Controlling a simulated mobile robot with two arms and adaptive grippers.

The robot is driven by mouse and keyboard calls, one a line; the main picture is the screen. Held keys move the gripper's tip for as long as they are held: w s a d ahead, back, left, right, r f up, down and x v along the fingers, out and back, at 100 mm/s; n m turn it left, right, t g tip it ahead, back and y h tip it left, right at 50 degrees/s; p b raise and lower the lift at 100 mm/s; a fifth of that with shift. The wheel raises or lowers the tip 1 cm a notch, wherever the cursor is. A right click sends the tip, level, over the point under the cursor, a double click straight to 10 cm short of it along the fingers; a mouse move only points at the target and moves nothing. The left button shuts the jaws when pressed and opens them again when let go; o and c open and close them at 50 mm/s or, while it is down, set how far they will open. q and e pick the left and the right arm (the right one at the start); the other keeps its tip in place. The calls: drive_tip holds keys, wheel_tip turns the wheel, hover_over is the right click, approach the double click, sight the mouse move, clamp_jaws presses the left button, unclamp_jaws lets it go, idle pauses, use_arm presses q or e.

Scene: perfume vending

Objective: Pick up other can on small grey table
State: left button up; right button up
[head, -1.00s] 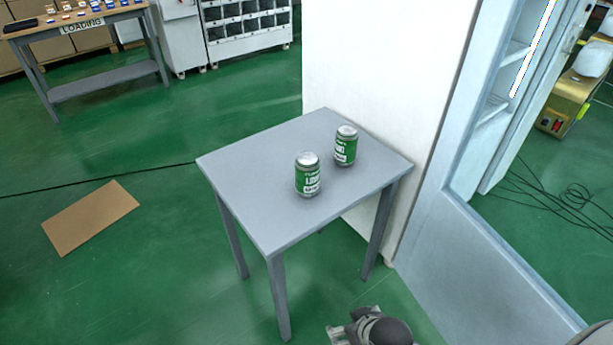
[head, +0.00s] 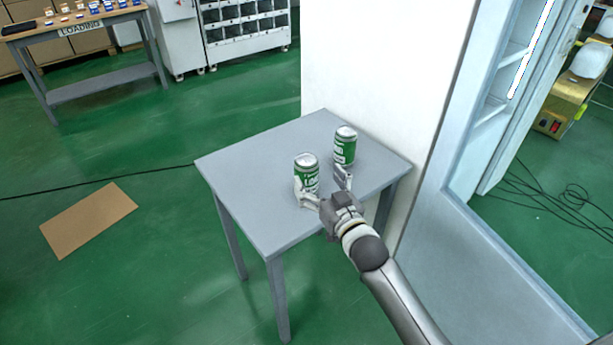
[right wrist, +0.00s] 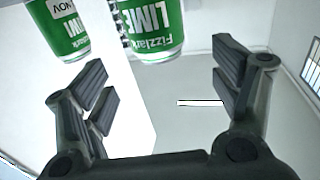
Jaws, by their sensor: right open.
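Two green and silver cans stand upright on the small grey table (head: 255,190). The nearer can (head: 307,170) is left of centre, and the farther can (head: 344,146) is behind it to the right. My right gripper (head: 322,186) is open and empty over the table, its fingers pointing toward the cans. One finger overlaps the near can's lower edge; the other is just below the far can in the picture. In the right wrist view, one can (right wrist: 150,28) is ahead between the open fingers and another is at upper left (right wrist: 60,27). My left gripper is not in view.
A white wall panel (head: 380,80) stands behind the table, with a grey-blue frame (head: 450,200) to its right. A cardboard sheet (head: 88,220) lies on the green floor at left. The table's left half is clear.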

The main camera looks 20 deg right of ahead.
sight(306, 163)
drive_tip(key=shift+w+a+f, duration=0.1)
drive_tip(key=shift+w+a, duration=0.05)
drive_tip(key=shift+w, duration=1.15)
drive_tip(key=shift+w+a+f, duration=0.1)
drive_tip(key=shift+w+f, duration=0.05)
drive_tip(key=shift+w, duration=1.2)
drive_tip(key=shift+w+a+f, duration=0.1)
drive_tip(key=shift+w+a, duration=0.05)
drive_tip(key=shift+w, duration=1.15)
drive_tip(key=shift+r, duration=0.1)
drive_tip(key=c, duration=1.4)
